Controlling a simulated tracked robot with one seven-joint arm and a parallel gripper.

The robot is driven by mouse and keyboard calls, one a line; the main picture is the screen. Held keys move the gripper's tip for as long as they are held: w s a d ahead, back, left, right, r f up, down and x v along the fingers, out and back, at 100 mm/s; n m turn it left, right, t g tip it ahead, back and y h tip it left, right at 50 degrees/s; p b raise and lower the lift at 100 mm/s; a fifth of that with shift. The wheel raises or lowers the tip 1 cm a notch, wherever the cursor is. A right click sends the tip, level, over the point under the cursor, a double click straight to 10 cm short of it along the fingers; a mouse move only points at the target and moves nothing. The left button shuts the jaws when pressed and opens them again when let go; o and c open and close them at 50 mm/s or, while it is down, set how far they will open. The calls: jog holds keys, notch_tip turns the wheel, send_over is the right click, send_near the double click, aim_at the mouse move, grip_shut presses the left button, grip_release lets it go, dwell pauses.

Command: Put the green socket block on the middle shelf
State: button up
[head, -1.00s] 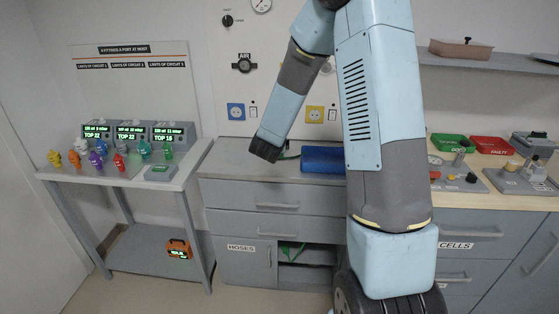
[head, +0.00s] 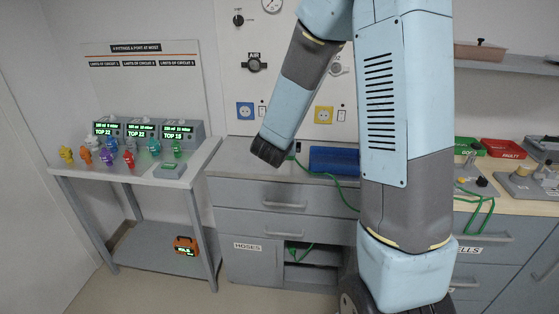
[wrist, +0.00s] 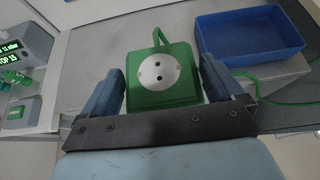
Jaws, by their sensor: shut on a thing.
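The green socket block (wrist: 160,98), with a round white socket face, sits between the two blue fingers of my gripper (wrist: 162,80) in the wrist view. My gripper is shut on it, above the grey counter (wrist: 120,28). In the head view my gripper (head: 286,156) is over the counter, left of the blue tray, and mostly hides the block. A green cable (wrist: 265,98) shows at right in the wrist view. Below the counter, an open compartment with a shelf (head: 312,266) stands beside the HOSES door. I cannot tell which shelf is the middle one.
The blue tray (head: 334,160) lies on the counter right of my gripper; it also shows in the wrist view (wrist: 250,35). A green cable (head: 343,193) hangs over the drawer fronts. A side table (head: 190,178) with several coloured fittings stands at left.

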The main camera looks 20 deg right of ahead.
jog(key=w, duration=0.1)
jog(key=w+f, duration=0.1)
jog(key=w, duration=0.1)
jog(key=w+f, duration=0.1)
jog(key=shift+w+d, duration=0.25)
jog(key=shift+d, duration=0.1)
jog(key=w+f, duration=0.1)
jog(key=f, duration=0.1)
jog(key=w+f, duration=0.3)
jog(key=shift+w+d+f, duration=0.35)
jog(key=shift+w+f, duration=0.15)
jog(key=shift+f, duration=1.45)
jog(key=shift+f, duration=0.1)
jog(key=o, duration=1.2)
